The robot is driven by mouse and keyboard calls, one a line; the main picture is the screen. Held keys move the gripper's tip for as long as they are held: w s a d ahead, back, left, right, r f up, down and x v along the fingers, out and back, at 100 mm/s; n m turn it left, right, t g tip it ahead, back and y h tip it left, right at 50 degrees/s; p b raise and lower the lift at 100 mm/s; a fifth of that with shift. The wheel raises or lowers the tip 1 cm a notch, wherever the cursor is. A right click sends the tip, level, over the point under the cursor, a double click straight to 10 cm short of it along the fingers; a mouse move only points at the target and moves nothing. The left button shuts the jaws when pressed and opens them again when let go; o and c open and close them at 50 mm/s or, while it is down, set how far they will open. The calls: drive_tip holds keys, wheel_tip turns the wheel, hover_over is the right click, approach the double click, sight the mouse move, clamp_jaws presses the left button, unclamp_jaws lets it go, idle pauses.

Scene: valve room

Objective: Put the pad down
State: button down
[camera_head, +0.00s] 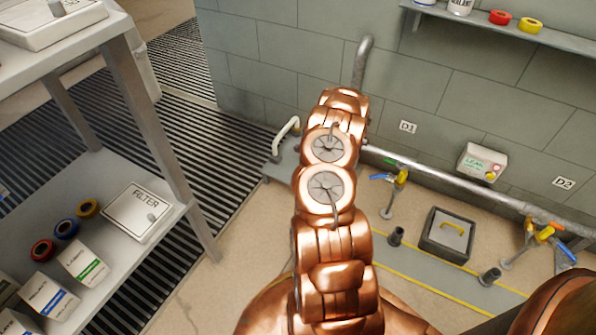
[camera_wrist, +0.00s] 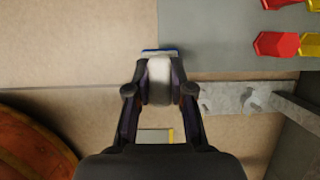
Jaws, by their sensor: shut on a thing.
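My gripper (camera_wrist: 160,68) shows in the wrist view, with its two dark fingers closed on either side of a pale, rounded thing, which I take to be the pad (camera_wrist: 160,84). A thin blue edge shows just beyond the pad; I cannot tell whether it is part of it. The pad appears held above a beige surface, but its height is unclear. In the head view my copper arm hides the gripper and the pad.
A shelf unit (camera_head: 182,208) with boxes and tape rolls stands left. A pipe (camera_head: 455,187) runs along the wall, with valves (camera_head: 402,177) and a grey case (camera_head: 447,235) nearby. The wrist view shows red (camera_wrist: 275,44) and yellow (camera_wrist: 311,45) pieces upper right and a grey bracket (camera_wrist: 225,98).

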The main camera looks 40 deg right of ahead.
drive_tip(key=w+d, duration=0.1)
drive_tip(key=w, duration=0.1)
drive_tip(key=w+d+b, duration=0.1)
drive_tip(key=w, duration=0.2)
drive_tip(key=w+d+f, duration=0.1)
drive_tip(key=w, duration=0.2)
drive_tip(key=shift+b, duration=0.3)
wheel_tip(320, 180, down, 3)
drive_tip(key=shift+s+r+b, duration=0.1)
drive_tip(key=shift+r+b, duration=0.1)
drive_tip(key=shift+b, duration=0.45)
drive_tip(key=shift+f, duration=0.35)
drive_tip(key=shift+f, duration=0.15)
drive_tip(key=c, duration=1)
unclamp_jaws()
